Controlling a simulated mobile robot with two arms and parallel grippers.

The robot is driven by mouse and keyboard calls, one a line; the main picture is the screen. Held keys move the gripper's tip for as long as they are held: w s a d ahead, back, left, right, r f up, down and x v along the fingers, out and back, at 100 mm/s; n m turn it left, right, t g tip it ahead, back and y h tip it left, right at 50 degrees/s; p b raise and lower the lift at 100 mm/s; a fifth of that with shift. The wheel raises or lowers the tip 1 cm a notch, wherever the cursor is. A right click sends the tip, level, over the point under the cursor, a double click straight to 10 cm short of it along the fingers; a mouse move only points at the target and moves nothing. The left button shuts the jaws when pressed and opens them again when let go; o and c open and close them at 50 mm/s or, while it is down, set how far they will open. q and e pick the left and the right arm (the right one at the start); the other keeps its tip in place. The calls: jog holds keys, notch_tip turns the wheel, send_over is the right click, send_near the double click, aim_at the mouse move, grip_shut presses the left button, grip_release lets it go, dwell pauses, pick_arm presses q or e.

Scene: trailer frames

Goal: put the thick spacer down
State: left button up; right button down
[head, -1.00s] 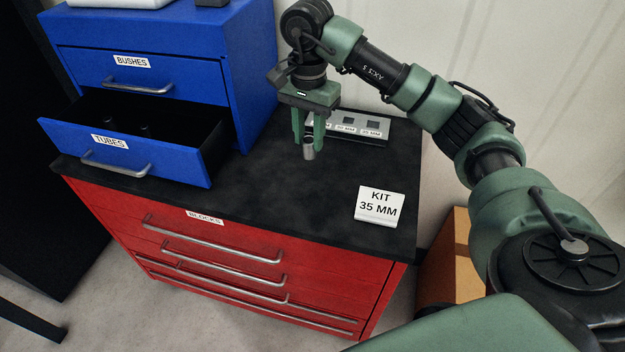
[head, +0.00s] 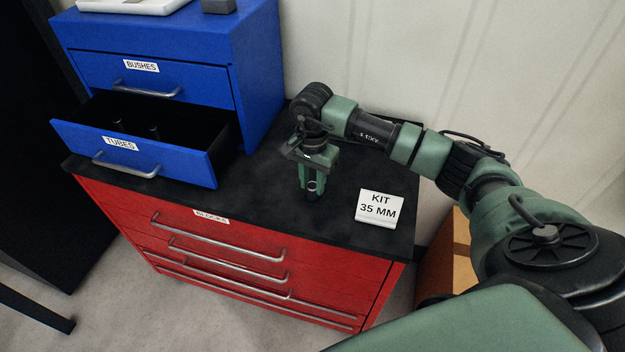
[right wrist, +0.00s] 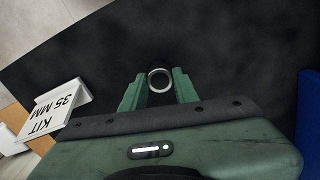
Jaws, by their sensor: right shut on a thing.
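The thick spacer (right wrist: 160,80) is a short grey metal ring or tube. In the right wrist view I look down its bore, and it sits between the fingers of my right gripper (right wrist: 159,90). In the head view the right gripper (head: 312,190) points down, shut on the spacer (head: 313,187), low over the black top of the red cabinet (head: 260,205). I cannot tell whether the spacer touches the top. My left gripper is not in view.
A white sign (head: 379,207) reading KIT 35 MM stands right of the gripper. The blue drawer unit (head: 200,60) stands at the left with its TUBES drawer (head: 140,160) open, holding dark upright pieces. A cardboard box (head: 450,260) is beside the cabinet. The top's front middle is clear.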

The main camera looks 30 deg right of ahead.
aim_at(312, 185)
jog(key=shift+f, duration=0.1)
jog(key=c, duration=1.5)
grip_release()
jog(key=o, duration=0.4)
jog(key=shift+r, duration=0.3)
jog(key=shift+r+b, duration=2)
jog(key=shift+r, duration=3.85)
